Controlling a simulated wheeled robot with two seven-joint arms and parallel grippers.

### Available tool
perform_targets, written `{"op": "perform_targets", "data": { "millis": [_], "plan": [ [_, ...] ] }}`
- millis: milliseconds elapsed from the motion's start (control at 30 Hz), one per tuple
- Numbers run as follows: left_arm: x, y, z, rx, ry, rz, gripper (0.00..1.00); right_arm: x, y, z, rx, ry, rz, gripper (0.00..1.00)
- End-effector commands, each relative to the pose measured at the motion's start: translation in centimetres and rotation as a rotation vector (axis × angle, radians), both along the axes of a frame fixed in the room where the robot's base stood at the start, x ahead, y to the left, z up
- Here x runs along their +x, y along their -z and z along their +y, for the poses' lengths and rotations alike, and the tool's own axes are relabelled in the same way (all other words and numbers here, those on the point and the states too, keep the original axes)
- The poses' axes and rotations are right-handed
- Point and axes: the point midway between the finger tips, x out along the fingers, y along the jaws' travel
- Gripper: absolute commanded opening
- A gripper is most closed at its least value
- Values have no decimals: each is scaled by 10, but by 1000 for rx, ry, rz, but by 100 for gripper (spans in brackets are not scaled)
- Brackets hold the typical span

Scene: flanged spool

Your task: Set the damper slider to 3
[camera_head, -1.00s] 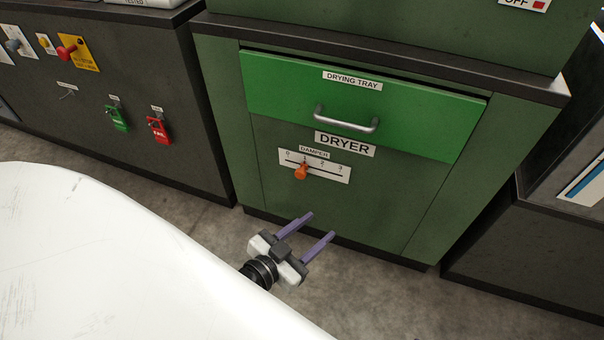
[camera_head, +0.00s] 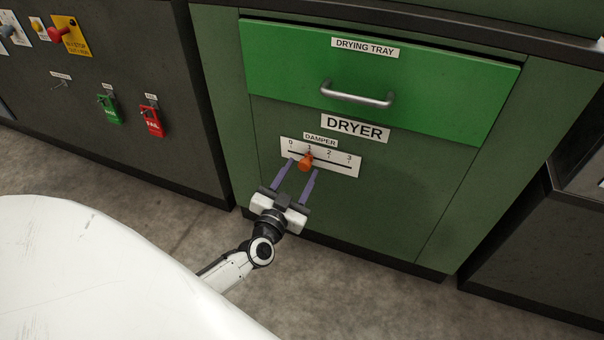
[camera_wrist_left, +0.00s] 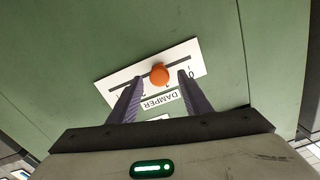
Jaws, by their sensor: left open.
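The damper slider is an orange knob (camera_head: 305,160) on a white scale plate (camera_head: 345,168) marked 0 to 3, on the green dryer front. The knob stands at about 1. My left gripper (camera_head: 302,168) is open, its two purple fingers pointing up at the plate just below the knob. In the left wrist view the orange knob (camera_wrist_left: 159,74) shows between the two open fingers (camera_wrist_left: 158,88), and the plate (camera_wrist_left: 122,84) appears upside down. Whether the fingers reach around the knob is hard to tell; neither is closed on it. My right gripper is out of view.
Above the damper is the green drying tray drawer (camera_head: 440,100) with a metal handle (camera_head: 357,97). A dark cabinet (camera_head: 130,60) with a green tag (camera_head: 109,108) and a red tag (camera_head: 152,121) stands to the left. The dryer front right of the plate is bare.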

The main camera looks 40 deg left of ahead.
Motion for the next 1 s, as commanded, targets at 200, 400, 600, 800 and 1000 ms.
{"op": "perform_targets", "data": {
  "millis": [200,400,600,800,1000],
  "plan": [
    [16,1,4,1,1,0,44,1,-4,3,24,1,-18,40],
    [17,0,4,0,1,1,44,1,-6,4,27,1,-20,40],
    [17,0,4,0,1,1,22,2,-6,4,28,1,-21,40],
    [17,0,4,0,1,1,0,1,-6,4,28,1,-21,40],
    [13,-3,5,-4,-20,4,0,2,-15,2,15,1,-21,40]
  ]
}}
